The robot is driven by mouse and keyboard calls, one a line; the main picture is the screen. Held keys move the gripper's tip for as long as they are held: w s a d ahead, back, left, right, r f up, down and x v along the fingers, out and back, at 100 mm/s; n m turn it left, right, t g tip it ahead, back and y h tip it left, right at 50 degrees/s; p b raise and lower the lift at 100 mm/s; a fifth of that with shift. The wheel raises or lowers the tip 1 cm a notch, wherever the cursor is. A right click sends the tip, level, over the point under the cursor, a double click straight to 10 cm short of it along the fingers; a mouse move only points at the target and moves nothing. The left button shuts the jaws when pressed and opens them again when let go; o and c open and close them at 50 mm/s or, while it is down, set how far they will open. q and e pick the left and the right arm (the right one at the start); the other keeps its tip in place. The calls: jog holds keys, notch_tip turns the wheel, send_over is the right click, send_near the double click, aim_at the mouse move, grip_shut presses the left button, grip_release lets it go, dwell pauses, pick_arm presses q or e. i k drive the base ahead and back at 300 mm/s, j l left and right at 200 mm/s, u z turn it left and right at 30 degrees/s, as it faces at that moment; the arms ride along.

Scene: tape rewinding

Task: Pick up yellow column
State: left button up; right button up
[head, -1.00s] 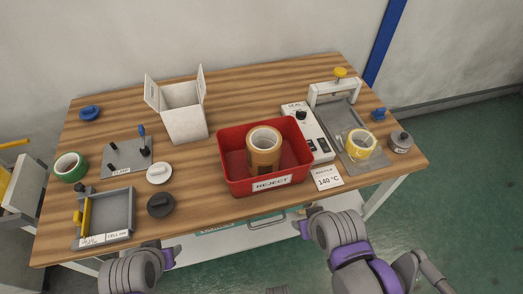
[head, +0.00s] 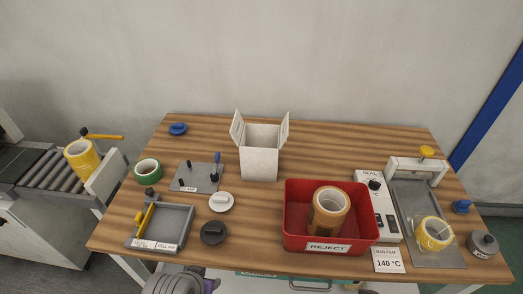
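A yellow column (head: 82,160), a cylinder with a pale top, stands slightly tilted in view on the grey roller conveyor at the far left. Part of my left arm and gripper (head: 182,283) shows at the bottom edge, in front of the table and well away from the column. Its fingers are cut off, so I cannot see whether it is open or shut. My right gripper is out of view.
A white panel (head: 107,177) and a yellow bar (head: 103,137) stand beside the column. The wooden table (head: 330,150) holds a red reject bin (head: 300,228) with a tan roll, a white box (head: 259,163), a green roll (head: 148,170) and a sealer with a yellow roll (head: 434,234).

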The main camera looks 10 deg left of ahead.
aim_at(81, 155)
jog(key=u, duration=1.8)
